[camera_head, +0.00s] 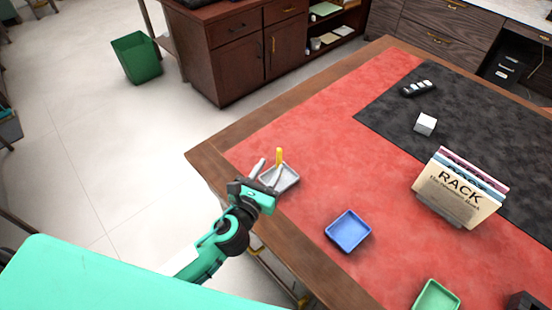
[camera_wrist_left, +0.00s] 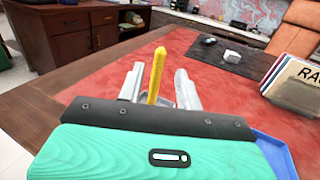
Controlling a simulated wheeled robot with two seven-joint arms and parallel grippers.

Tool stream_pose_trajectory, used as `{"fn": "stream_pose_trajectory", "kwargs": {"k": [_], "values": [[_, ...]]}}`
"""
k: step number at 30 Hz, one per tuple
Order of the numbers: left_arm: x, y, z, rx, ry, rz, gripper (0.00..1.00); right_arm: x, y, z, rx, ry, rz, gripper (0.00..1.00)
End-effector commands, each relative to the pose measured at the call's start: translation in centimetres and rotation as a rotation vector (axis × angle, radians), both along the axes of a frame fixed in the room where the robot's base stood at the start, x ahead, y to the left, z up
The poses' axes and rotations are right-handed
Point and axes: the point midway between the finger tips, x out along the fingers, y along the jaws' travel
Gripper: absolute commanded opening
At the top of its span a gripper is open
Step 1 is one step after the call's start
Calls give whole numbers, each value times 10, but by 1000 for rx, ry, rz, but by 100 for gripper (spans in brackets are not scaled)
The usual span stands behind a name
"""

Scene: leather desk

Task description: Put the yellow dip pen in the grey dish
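The yellow dip pen (camera_head: 279,157) stands roughly upright at the grey dish (camera_head: 291,184), near the left edge of the desk. In the left wrist view the pen (camera_wrist_left: 157,75) rises between the two fingers of my left gripper (camera_wrist_left: 159,84), with a gap visible on each side. My left gripper (camera_head: 269,170) is open, over the near left side of the dish. The pen's lower end is hidden behind the gripper body, so I cannot tell exactly how it rests. My right gripper is not in view.
A blue tray (camera_head: 348,231) lies to the right of the grey dish, and a green tray (camera_head: 436,298) is at the lower right. Red leather around the dish is clear.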

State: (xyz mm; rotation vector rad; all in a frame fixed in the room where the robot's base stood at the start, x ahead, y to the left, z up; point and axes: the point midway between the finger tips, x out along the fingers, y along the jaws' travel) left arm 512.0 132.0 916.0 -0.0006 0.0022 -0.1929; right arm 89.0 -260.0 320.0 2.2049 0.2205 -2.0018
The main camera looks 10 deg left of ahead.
Motion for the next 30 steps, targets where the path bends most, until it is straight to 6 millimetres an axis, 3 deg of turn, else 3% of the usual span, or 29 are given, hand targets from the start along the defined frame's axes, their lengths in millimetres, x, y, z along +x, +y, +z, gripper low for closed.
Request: {"fn": "stream_pose_trajectory", "kwargs": {"k": [3, 10, 30], "values": [[-22, 4, -2, 0, 2, 0, 35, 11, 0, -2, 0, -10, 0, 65], [-45, 9, -1, 0, 0, 1, 35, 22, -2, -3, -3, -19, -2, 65], [-50, 10, 1, -1, -1, 1, 35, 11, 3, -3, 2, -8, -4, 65]]}}
